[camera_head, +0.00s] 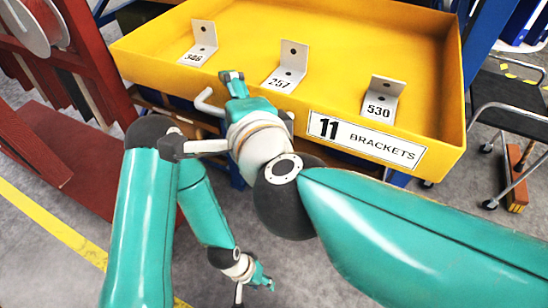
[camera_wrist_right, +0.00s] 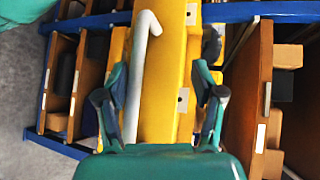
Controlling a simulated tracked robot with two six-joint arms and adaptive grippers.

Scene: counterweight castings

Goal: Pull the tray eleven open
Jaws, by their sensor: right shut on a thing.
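The yellow tray (camera_head: 250,110), labelled "11 BRACKETS" (camera_head: 366,141) on its front, stands out toward me with its inside showing. Its white bar handle (camera_head: 207,102) is on the front, partly hidden by my right gripper (camera_head: 238,84). That gripper is shut on the handle. In the right wrist view, the handle (camera_wrist_right: 137,62) runs between the fingers of my right gripper (camera_wrist_right: 160,100), in front of the yellow tray (camera_wrist_right: 165,70). My left gripper (camera_head: 262,278) hangs low over the floor, away from the tray; its jaws are too small to judge.
Three metal brackets tagged 346 (camera_head: 203,37), 257 (camera_head: 292,60) and 530 (camera_head: 385,92) stand in the tray. A red rack with a cable spool (camera_head: 35,25) stands at left. A dark step stool (camera_head: 510,105) stands at right. Grey floor is free below.

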